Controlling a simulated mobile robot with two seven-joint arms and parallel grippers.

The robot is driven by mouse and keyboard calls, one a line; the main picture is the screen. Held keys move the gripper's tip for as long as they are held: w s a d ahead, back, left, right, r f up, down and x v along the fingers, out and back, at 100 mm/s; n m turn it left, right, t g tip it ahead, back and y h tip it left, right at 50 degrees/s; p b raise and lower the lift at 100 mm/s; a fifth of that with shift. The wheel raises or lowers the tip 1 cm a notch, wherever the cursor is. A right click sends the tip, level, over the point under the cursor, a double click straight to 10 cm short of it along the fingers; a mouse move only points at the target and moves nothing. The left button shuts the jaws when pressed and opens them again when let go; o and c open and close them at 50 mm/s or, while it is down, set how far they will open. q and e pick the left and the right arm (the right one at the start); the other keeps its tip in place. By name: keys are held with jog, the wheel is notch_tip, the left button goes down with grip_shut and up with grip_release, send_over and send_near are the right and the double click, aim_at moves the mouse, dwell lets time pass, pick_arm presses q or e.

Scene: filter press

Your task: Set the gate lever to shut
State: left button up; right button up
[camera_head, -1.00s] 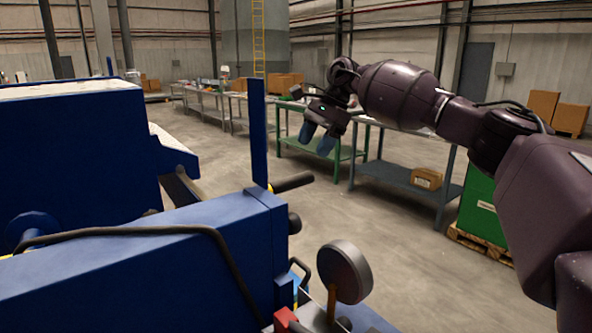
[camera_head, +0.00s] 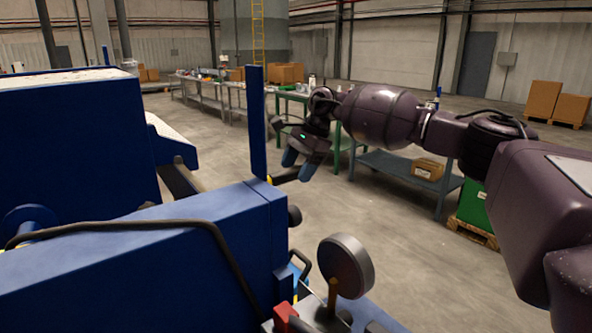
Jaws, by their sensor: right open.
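A dark lever-like bar (camera_head: 284,179) sticks out to the right from beside the upright blue post (camera_head: 257,125) of the blue machine; I take it for the gate lever, but no label shows. My right gripper (camera_head: 298,166) points down with its two blue-tipped fingers apart. It is empty and lies close over the bar's outer end in the picture; I cannot tell whether it touches. Part of the bar's outer end is hidden by the fingers. My left gripper is not in view.
The blue machine body (camera_head: 140,255) fills the lower left, with a black hose across it. A round gauge (camera_head: 346,265) and a red part (camera_head: 285,316) stand at its front right. A grey-blue table (camera_head: 385,165) stands behind my right arm. Open floor lies between.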

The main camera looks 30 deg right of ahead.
jog(key=shift+a+f, duration=0.15)
jog(key=shift+f, duration=0.25)
grip_shut()
jog(key=shift+r, duration=0.45)
pick_arm(q)
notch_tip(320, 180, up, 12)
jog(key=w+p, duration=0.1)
jog(key=p, duration=1)
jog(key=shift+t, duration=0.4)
pick_arm(e)
jog(key=a+r+h, duration=0.3)
jog(key=a+r, duration=0.1)
jog(key=r, duration=0.5)
jog(key=a+r+t+h, duration=0.1)
jog(key=a+r+h, duration=0.2)
jog(key=r, duration=0.6)
jog(key=shift+s+a+r+n+h, duration=0.35)
jog(key=shift+s+h, duration=0.1)
jog(key=shift+h, duration=0.15)
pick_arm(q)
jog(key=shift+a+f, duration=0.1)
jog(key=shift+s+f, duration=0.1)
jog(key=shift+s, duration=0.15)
pick_arm(e)
jog(key=shift+a+r, duration=0.1)
